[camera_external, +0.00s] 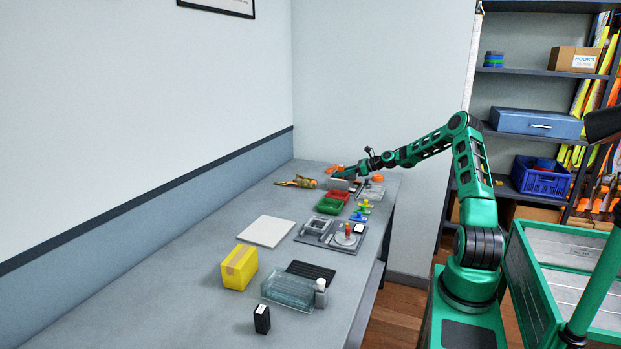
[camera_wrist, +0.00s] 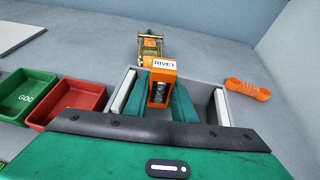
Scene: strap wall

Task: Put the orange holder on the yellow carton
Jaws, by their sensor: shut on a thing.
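The yellow carton (camera_external: 236,272) stands upright on the table, nearer the camera in the external view, with a tan tape strip on top. My gripper (camera_external: 343,174) is at the far end of the table, well away from it. In the wrist view my gripper (camera_wrist: 160,101) is shut on an orange holder (camera_wrist: 165,69) with a white label reading RIVET and a dark metal part in its opening. The holder cannot be made out clearly in the external view. The carton is not in the wrist view.
Green (camera_external: 328,206) and red (camera_external: 341,195) trays lie near my gripper. A white board (camera_external: 266,231), a clear bin (camera_external: 286,290) and a black box (camera_external: 262,319) surround the carton.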

